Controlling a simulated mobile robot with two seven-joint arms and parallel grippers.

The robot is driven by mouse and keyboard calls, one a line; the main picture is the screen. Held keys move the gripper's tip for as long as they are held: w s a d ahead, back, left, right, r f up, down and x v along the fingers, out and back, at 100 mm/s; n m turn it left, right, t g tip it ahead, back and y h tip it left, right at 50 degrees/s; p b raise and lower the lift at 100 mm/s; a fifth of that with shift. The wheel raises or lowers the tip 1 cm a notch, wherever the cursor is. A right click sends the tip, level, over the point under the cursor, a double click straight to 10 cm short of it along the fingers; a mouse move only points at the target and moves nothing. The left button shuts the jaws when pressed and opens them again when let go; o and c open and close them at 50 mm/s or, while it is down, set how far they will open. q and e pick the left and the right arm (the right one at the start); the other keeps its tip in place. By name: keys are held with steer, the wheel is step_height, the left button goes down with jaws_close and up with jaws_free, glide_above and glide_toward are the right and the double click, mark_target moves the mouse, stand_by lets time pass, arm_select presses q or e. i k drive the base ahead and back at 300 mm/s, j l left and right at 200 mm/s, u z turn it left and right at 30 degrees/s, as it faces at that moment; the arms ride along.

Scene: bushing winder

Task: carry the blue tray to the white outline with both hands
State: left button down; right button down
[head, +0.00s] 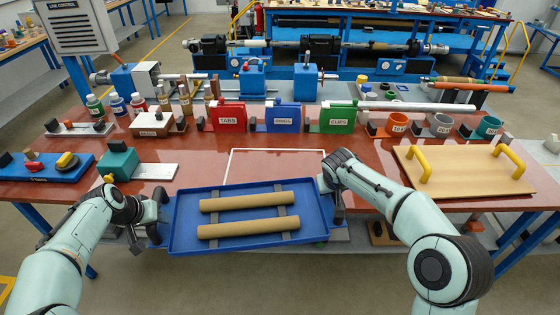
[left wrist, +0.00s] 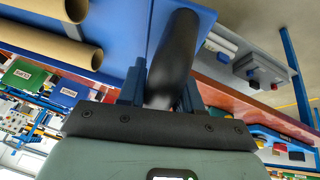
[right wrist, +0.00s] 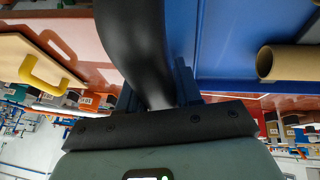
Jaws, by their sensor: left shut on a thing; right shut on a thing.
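The blue tray (head: 180,228) is held between my two grippers at the table's front edge, slightly tilted in the picture. Two brown cardboard tubes (head: 247,201) lie in it across dark strips. My left gripper (head: 150,222) is shut on the black handle (left wrist: 172,60) at the tray's left end. My right gripper (head: 333,197) is shut on the black handle (right wrist: 135,45) at its right end. The white outline (head: 277,151) is on the red-brown table top just beyond the tray. Its near part is hidden behind the tray.
Red (head: 229,115), blue (head: 283,117) and green (head: 338,116) bins stand behind the outline. A wooden board with yellow handles (head: 465,175) lies at right. A teal block device (head: 122,162) stands at left. The table inside the outline is clear.

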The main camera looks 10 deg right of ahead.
mark_target(278, 169)
steer(key=i+l, duration=0.7)
steer(key=i, duration=0.25)
